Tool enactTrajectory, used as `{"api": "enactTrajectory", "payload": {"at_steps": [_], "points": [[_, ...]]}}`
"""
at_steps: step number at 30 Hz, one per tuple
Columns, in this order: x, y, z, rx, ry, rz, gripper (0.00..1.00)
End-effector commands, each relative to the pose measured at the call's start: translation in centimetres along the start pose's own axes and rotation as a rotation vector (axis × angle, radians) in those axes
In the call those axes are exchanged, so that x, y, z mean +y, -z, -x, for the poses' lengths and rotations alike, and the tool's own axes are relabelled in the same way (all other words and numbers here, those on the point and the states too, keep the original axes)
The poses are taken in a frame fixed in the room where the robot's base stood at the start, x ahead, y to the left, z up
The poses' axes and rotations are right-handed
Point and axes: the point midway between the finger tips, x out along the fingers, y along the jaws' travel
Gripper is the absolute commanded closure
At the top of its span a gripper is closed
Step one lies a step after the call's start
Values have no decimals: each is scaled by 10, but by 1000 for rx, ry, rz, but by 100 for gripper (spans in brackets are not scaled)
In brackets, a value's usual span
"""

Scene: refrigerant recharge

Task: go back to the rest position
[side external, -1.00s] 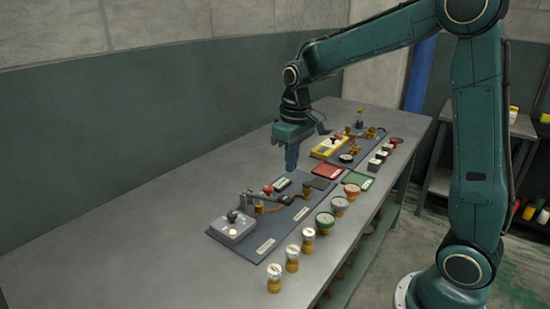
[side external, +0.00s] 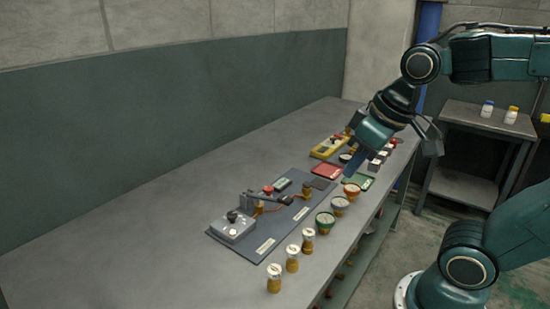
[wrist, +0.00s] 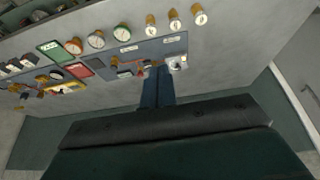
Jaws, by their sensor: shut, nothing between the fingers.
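My gripper (side external: 353,162) is in the air above the right part of the bench, tilted down and to the left in the side view. Its blue fingers are together with nothing between them. In the wrist view the shut fingers (wrist: 158,88) point toward the grey panel (wrist: 122,56) and the bench beyond. My gripper appears apart from everything on the bench. My wrist hides part of the far panel in the side view.
The grey panel (side external: 262,243) on the bench carries a grey box (side external: 233,228). Several gauges and brass fittings, such as the green gauge (side external: 325,221), line the front edge. A red tray (side external: 325,171) and a green tray (side external: 357,181) lie further back. The bench's left part (side external: 120,250) is clear.

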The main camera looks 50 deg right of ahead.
Motion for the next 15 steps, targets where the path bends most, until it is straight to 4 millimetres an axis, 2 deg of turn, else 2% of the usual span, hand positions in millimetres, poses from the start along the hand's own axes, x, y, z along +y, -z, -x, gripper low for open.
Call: {"api": "enactTrajectory", "payload": {"at_steps": [3, 7, 15], "points": [[-4, -18, 6, 42, 5, 1, 100], [-6, -31, 8, 70, 9, -1, 100], [-7, -40, 8, 88, 13, -3, 100]]}}
